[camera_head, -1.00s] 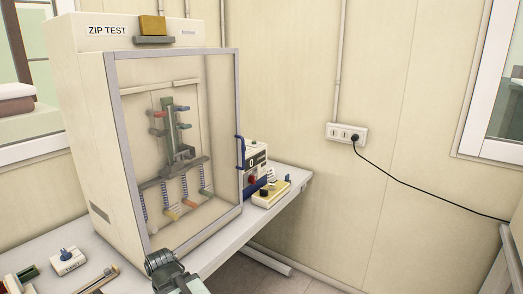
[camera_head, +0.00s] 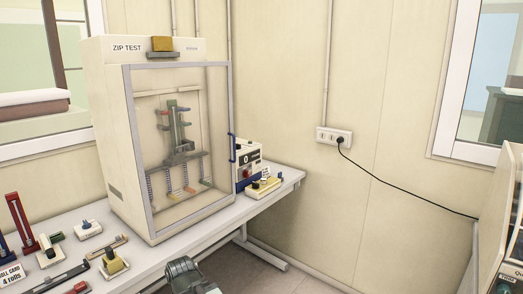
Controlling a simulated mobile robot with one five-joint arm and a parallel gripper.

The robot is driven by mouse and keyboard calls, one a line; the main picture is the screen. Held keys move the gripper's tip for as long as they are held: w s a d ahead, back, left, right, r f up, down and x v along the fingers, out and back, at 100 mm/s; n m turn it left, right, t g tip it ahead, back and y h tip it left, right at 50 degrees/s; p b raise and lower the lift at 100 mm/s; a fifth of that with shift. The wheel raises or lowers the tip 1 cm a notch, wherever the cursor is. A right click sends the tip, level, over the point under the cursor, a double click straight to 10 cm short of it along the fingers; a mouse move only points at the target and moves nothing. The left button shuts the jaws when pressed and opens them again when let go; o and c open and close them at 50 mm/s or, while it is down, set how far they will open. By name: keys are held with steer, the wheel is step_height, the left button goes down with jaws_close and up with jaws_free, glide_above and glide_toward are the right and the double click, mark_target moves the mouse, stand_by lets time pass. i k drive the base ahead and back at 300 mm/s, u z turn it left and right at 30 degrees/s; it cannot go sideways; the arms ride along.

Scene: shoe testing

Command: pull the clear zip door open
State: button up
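The zip test cabinet (camera_head: 118,140) is a cream box standing on the white bench. Its clear door (camera_head: 205,110) has a grey frame and appears shut across the front. A blue handle (camera_head: 232,148) stands upright on the door's right edge. Through the clear panel I see a grey test rig (camera_head: 179,145) with coloured clamps and several hanging zip strips. A dark grey part of my arm shows at the bottom edge, in front of the bench and well apart from the door. No gripper fingertips show.
A control box (camera_head: 247,163) and a yellow-topped device (camera_head: 266,185) stand on the bench (camera_head: 215,222) right of the door, close to the handle. Tools crowd the bench at left. Floor right of the bench is clear. A black cable (camera_head: 400,190) runs from the wall socket (camera_head: 333,137).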

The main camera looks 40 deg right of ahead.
mark_target(126, 68)
steer(key=z, duration=5.65)
steer(key=k, duration=0.9)
steer(key=u, duration=5.75)
